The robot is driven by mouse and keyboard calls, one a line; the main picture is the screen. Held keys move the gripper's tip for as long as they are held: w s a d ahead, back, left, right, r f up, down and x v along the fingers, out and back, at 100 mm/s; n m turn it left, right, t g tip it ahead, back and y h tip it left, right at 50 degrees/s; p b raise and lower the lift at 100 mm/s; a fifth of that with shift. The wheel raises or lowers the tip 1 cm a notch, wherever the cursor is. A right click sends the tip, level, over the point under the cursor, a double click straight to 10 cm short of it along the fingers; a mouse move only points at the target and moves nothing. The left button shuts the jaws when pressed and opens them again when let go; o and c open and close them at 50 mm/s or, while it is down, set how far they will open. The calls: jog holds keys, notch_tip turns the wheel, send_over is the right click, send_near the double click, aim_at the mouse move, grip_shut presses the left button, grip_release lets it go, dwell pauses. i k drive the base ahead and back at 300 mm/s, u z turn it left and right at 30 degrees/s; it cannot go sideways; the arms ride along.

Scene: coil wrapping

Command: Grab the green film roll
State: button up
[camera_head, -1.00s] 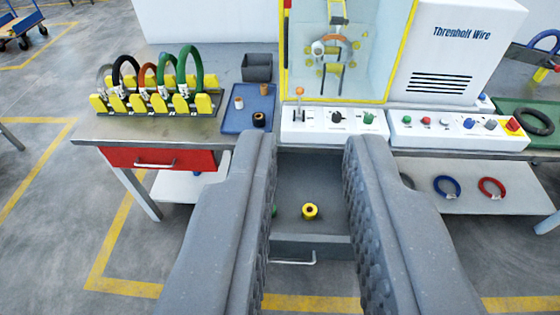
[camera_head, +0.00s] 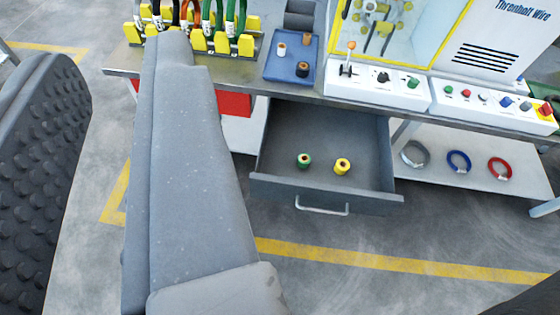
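The green film roll (camera_head: 304,161) stands in the open grey drawer (camera_head: 283,128) below the workbench, towards its left side. The yellow film roll (camera_head: 342,166) stands just to its right. My gripper (camera_head: 110,62) is open and empty at the left of the view. One finger with a studded pad is at the far left edge. The other, smooth on the side I see, rises left of the drawer. Both rolls are to the right of the fingers, not between them, and neither is touched.
A blue tray (camera_head: 281,72) with small rolls sits on the bench above the drawer. White control boxes (camera_head: 375,86) line the bench front. A lower shelf (camera_head: 430,172) at the right holds grey, blue and red coils. The drawer's handle (camera_head: 322,208) sticks out in front.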

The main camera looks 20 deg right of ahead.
aim_at(303, 159)
jog(key=u, duration=2.45)
jog(key=k, duration=1.55)
jog(key=z, duration=2.3)
jog(key=i, duration=0.5)
